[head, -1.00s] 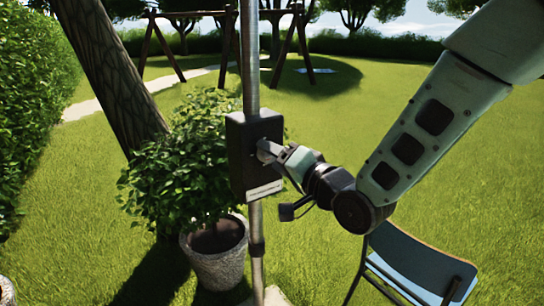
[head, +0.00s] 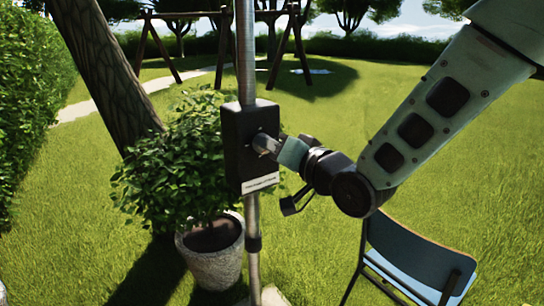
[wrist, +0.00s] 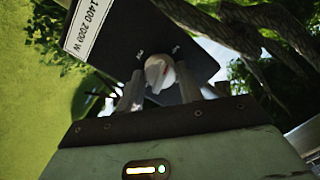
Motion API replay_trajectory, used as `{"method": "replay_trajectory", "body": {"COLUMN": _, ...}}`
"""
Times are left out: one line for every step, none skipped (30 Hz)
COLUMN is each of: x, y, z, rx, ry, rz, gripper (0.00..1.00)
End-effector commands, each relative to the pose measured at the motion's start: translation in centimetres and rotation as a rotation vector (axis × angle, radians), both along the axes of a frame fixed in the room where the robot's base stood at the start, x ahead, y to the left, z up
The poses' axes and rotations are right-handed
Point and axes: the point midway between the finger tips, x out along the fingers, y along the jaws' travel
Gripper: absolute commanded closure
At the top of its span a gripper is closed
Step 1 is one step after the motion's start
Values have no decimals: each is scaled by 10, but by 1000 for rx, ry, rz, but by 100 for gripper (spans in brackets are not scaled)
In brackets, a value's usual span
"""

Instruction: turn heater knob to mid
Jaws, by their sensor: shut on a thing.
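The heater's black control box (head: 235,150) is fixed on a thin metal pole (head: 246,60), with a white label low on its front. My gripper (head: 262,144) reaches it from the right, with its fingertips at the box's front face. In the wrist view, the pale round knob (wrist: 157,70) sits between the two fingers of my gripper (wrist: 160,84), which is shut on it. In the head view the fingers hide the knob.
A leafy bush in a stone pot (head: 214,262) stands just left of the pole, with a tree trunk (head: 105,70) behind it. A blue folding chair (head: 420,255) stands at the lower right, below my arm. Open lawn lies behind.

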Motion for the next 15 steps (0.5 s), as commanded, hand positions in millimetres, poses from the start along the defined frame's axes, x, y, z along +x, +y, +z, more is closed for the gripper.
{"method": "replay_trajectory", "body": {"x": 0, "y": 0, "z": -3, "rx": -34, "ry": -27, "rz": 0, "gripper": 86}}
{"method": "replay_trajectory", "body": {"x": 0, "y": 0, "z": -3, "rx": -57, "ry": -44, "rz": 0, "gripper": 86}}
{"method": "replay_trajectory", "body": {"x": 0, "y": 0, "z": -3, "rx": -89, "ry": -65, "rz": 0, "gripper": 86}}
{"method": "replay_trajectory", "body": {"x": 0, "y": 0, "z": -3, "rx": -113, "ry": -82, "rz": -1, "gripper": 86}}
{"method": "replay_trajectory", "body": {"x": 0, "y": 0, "z": -3, "rx": -137, "ry": -97, "rz": -1, "gripper": 86}}
{"method": "replay_trajectory", "body": {"x": 0, "y": 0, "z": -3, "rx": -168, "ry": -119, "rz": -1, "gripper": 86}}
{"method": "replay_trajectory", "body": {"x": 0, "y": 0, "z": -3, "rx": -192, "ry": -134, "rz": 0, "gripper": 86}}
{"method": "replay_trajectory", "body": {"x": 0, "y": 0, "z": -4, "rx": -216, "ry": -150, "rz": 0, "gripper": 86}}
{"method": "replay_trajectory", "body": {"x": 0, "y": 0, "z": -3, "rx": -247, "ry": -171, "rz": 0, "gripper": 86}}
{"method": "replay_trajectory", "body": {"x": 0, "y": 0, "z": -3, "rx": -270, "ry": -187, "rz": 0, "gripper": 86}}
{"method": "replay_trajectory", "body": {"x": 0, "y": 0, "z": -3, "rx": -294, "ry": -204, "rz": -1, "gripper": 86}}
{"method": "replay_trajectory", "body": {"x": 0, "y": 0, "z": -3, "rx": -326, "ry": -225, "rz": -1, "gripper": 86}}
{"method": "replay_trajectory", "body": {"x": 0, "y": 0, "z": -3, "rx": -349, "ry": -241, "rz": -1, "gripper": 86}}
{"method": "replay_trajectory", "body": {"x": 0, "y": 0, "z": -3, "rx": -374, "ry": -257, "rz": 0, "gripper": 86}}
{"method": "replay_trajectory", "body": {"x": 0, "y": 0, "z": -3, "rx": -404, "ry": -278, "rz": 0, "gripper": 86}}
